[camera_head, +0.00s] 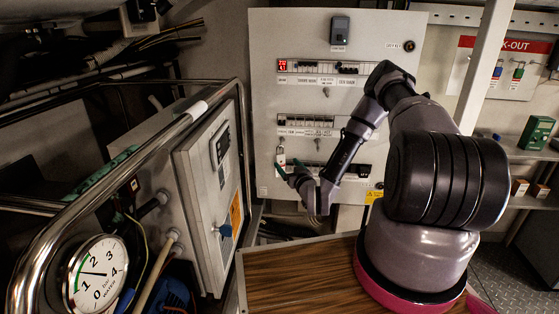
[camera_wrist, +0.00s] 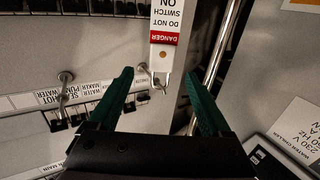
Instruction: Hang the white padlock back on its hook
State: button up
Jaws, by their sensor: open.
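I cannot make out a white padlock for certain in either view. A white and red danger tag (camera_wrist: 164,25) hangs at the breaker panel, beside a small metal hook or loop (camera_wrist: 151,78). The tag also shows in the head view (camera_head: 281,157). My gripper (camera_wrist: 158,74) is open and empty, its green fingers on either side of the tag's holed end and the loop. In the head view my gripper (camera_head: 290,171) is at the panel's lower left. The lock-out board (camera_head: 507,84) at the far right holds a blue padlock (camera_head: 497,71) and a green padlock (camera_head: 518,72).
The grey breaker panel (camera_head: 350,100) has rows of switches and other small hooks. A metal rail (camera_head: 130,165) and a grey control box (camera_head: 210,190) stand to its left. A wooden top (camera_head: 300,275) lies below. A white post (camera_head: 485,65) stands before the lock-out board.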

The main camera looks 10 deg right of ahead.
jog(key=w+a, duration=0.2)
jog(key=w, duration=0.7)
jog(key=shift+w+r, duration=0.15)
jog(key=shift+w, duration=0.25)
jog(key=shift+a, duration=0.1)
grip_shut()
